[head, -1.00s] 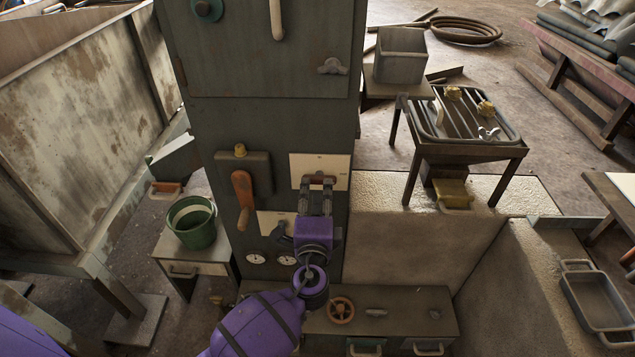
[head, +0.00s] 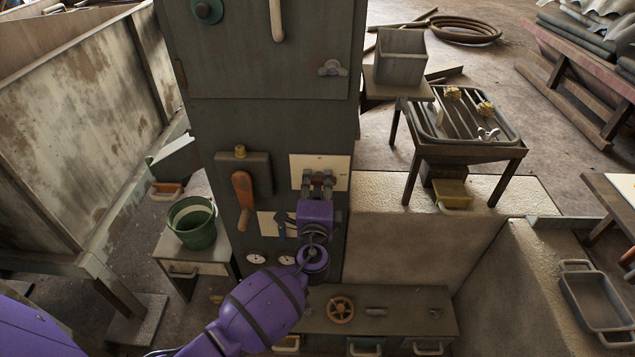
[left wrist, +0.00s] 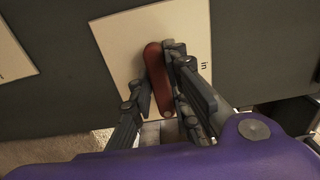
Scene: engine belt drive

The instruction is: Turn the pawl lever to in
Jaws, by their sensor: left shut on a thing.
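The pawl lever (left wrist: 155,72) is a red, rounded bar on a white plate (left wrist: 122,42) in the left wrist view. The printed word "in" is on the plate to the right of the lever. My left gripper (left wrist: 159,82) is shut on the lever, with one finger on each side. In the head view the left gripper (head: 318,182) reaches the white plate (head: 337,168) on the dark cabinet front, and its fingers mostly hide the lever. My right gripper is not in view.
Below are two gauges and a low bench with a handwheel (head: 340,309). A green bucket (head: 193,224) stands at left.

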